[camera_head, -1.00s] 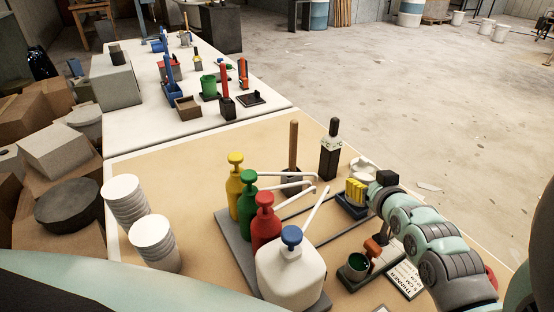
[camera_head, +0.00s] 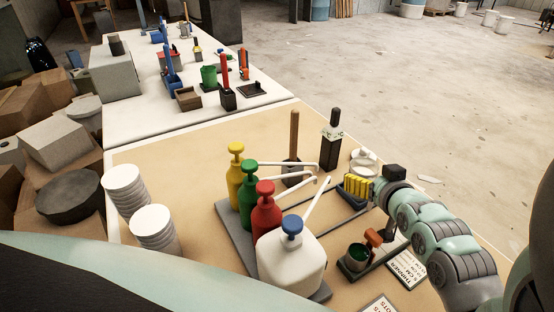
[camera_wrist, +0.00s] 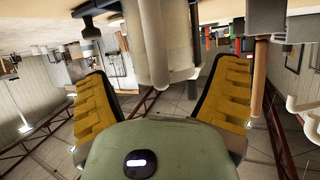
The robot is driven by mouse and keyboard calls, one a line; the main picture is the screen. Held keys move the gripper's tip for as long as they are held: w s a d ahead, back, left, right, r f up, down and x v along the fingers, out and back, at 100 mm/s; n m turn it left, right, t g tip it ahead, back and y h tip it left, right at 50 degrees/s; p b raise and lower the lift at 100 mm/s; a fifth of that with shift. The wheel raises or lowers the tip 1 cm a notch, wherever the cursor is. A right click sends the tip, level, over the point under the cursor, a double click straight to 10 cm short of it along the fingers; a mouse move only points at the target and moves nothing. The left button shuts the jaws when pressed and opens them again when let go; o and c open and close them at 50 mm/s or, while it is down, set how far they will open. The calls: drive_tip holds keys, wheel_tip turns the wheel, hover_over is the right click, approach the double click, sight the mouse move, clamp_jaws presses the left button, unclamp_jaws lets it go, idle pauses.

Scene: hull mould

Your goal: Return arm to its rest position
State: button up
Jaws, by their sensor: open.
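My arm (camera_head: 440,240) reaches in from the lower right corner. In the wrist view my gripper (camera_wrist: 162,75) is open, with a yellow-padded finger on each side. A pale cylindrical shape (camera_wrist: 163,40) shows beyond the gap between the fingers. I see nothing held.
Pump bottles, with a white one (camera_head: 290,262) at the front, stand left of my gripper. A dark bottle (camera_head: 331,145) and a green pot (camera_head: 357,257) stand close by. White cup stacks (camera_head: 125,190) line the left edge.

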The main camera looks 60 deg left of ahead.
drive_tip(key=v, duration=0.5)
drive_tip(key=shift+s+d+r, duration=0.15)
drive_tip(key=shift+s+d, duration=0.05)
drive_tip(key=shift+d, duration=0.05)
